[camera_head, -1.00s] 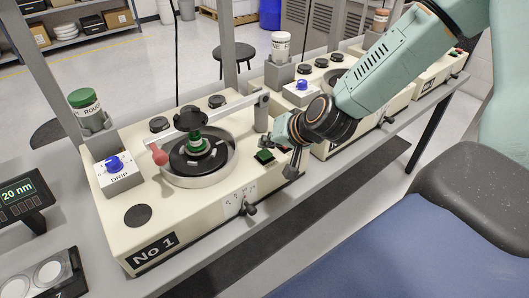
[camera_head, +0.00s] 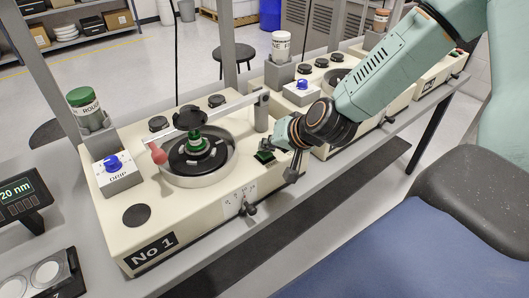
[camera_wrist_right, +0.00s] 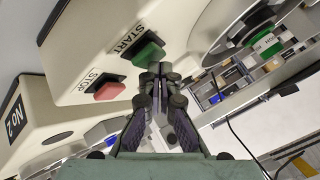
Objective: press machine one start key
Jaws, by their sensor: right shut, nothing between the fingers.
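Machine one (camera_head: 125,217), a cream box marked "No 1", stands on the bench. Its green start key (camera_head: 264,155) is at the right end of its front edge. My right gripper (camera_head: 271,143) is shut and empty, just above and beside that key. In the right wrist view, the green key marked START (camera_wrist_right: 149,53) lies close to the tips of my right gripper (camera_wrist_right: 159,70), which partly overlap its edge. I cannot tell whether they touch. The red STOP key (camera_wrist_right: 110,91) is beside it. My left gripper is not in view.
A round lapping plate (camera_head: 198,160) with an arm over it and a red-knobbed lever (camera_head: 158,154) sit on machine one. A second machine (camera_head: 319,92) stands to the right. A blue-knobbed drip box (camera_head: 117,172) is at the left. The bench front edge is narrow.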

